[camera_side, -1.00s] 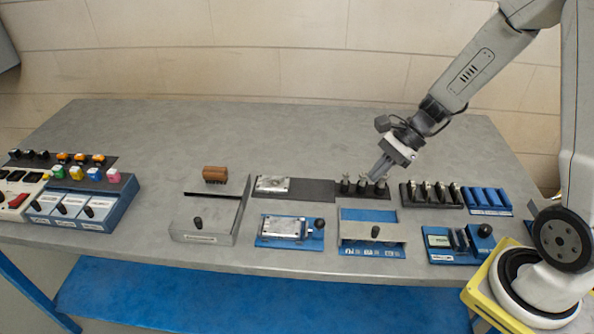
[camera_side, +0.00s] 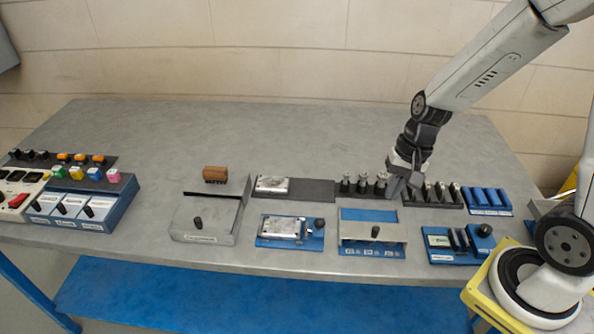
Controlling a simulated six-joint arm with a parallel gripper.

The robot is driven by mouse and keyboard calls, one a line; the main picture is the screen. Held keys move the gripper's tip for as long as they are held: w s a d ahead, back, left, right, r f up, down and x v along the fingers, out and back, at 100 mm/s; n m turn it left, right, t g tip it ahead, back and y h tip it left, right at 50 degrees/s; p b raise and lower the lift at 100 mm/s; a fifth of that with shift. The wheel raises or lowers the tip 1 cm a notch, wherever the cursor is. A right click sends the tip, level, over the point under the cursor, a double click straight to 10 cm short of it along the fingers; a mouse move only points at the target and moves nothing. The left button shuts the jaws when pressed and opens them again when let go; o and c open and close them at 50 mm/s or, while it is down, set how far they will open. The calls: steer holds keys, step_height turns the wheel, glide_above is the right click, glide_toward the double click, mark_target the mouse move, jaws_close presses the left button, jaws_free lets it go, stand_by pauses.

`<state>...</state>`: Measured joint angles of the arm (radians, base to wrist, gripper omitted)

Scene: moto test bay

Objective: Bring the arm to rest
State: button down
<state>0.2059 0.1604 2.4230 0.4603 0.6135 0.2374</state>
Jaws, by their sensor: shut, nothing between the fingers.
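My gripper (camera_side: 394,190) is shut and empty. It points down at the right part of the grey table (camera_side: 290,130), low by the gap between two dark racks. The left rack (camera_side: 320,190) holds several dark upright pieces with pale tops. The right rack (camera_side: 432,203) holds several similar pieces and is partly hidden behind my gripper. I cannot tell whether the fingertips touch either rack. My arm reaches in from the upper right.
A blue rack (camera_side: 490,210) stands at the right, with a blue device (camera_side: 455,258) in front. Blue-based fixtures (camera_side: 372,252) (camera_side: 290,245), a grey box (camera_side: 205,238), a brown-topped brush (camera_side: 215,174) and switch boxes (camera_side: 85,222) stand leftward. The table's back is clear.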

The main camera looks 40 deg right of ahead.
steer(key=n+h, duration=0.1)
steer(key=n, duration=0.2)
steer(key=a+r+n+t+h, duration=0.1)
steer(key=n, duration=0.2)
steer(key=n+t+h, duration=0.1)
steer(key=n, duration=0.2)
steer(key=shift+s+a+r+n, duration=0.15)
steer(key=shift+s+a+n, duration=0.05)
steer(key=shift+s+n, duration=0.1)
